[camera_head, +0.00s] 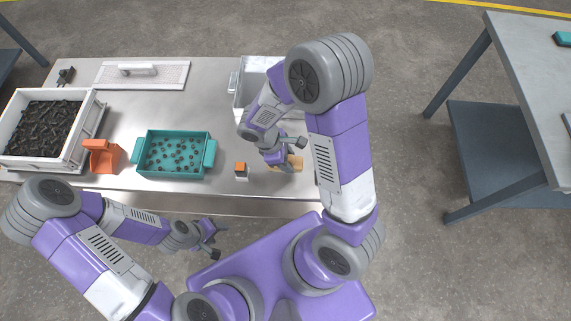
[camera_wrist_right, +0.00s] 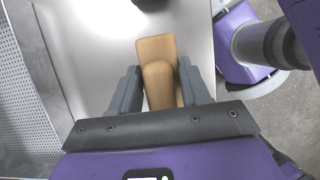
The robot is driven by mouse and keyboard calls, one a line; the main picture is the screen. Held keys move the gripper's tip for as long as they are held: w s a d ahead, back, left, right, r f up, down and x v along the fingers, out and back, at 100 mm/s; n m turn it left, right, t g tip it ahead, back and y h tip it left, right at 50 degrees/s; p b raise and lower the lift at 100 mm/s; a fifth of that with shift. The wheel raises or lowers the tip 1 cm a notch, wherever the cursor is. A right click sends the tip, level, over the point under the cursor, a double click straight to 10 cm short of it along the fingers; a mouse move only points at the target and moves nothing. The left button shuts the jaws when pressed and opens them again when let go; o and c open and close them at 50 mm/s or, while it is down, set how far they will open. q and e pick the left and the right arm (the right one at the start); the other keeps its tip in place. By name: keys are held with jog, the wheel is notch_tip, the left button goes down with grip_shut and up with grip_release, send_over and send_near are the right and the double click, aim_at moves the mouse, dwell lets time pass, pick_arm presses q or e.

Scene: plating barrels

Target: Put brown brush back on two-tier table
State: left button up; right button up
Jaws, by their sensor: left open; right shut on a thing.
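The brown brush (camera_head: 296,162) is at the front right of the steel workbench, partly hidden by my right gripper (camera_head: 284,157). In the right wrist view the brush (camera_wrist_right: 156,49) shows as a light wooden block with a rounded handle between the two grey fingers of my right gripper (camera_wrist_right: 160,88). The gripper is shut on it. I cannot tell whether the brush touches the bench. My left gripper (camera_head: 216,239) is open and empty, in front of the bench. The two-tier table (camera_head: 535,85) stands at the right, with a grey top and a dark lower shelf (camera_head: 490,140).
On the steel workbench (camera_head: 215,90) are a white crate of dark parts (camera_head: 45,128), an orange scoop (camera_head: 102,157), a teal tray (camera_head: 172,152), a small orange-and-white block (camera_head: 241,170) and a metal basin (camera_head: 243,85). Bare floor (camera_head: 420,190) separates the bench and the two-tier table.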

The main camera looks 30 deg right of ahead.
jog(key=shift+w+f+b, duration=0.1)
jog(key=shift+f+b, duration=0.5)
jog(key=shift+f, duration=1.7)
jog(key=shift+f, duration=0.15)
jog(key=o, duration=0.9)
jog(key=shift+o, duration=0.2)
jog(key=shift+r, duration=0.2)
jog(key=p+v, duration=0.3)
jog(key=v, duration=0.9)
jog(key=shift+d, duration=0.1)
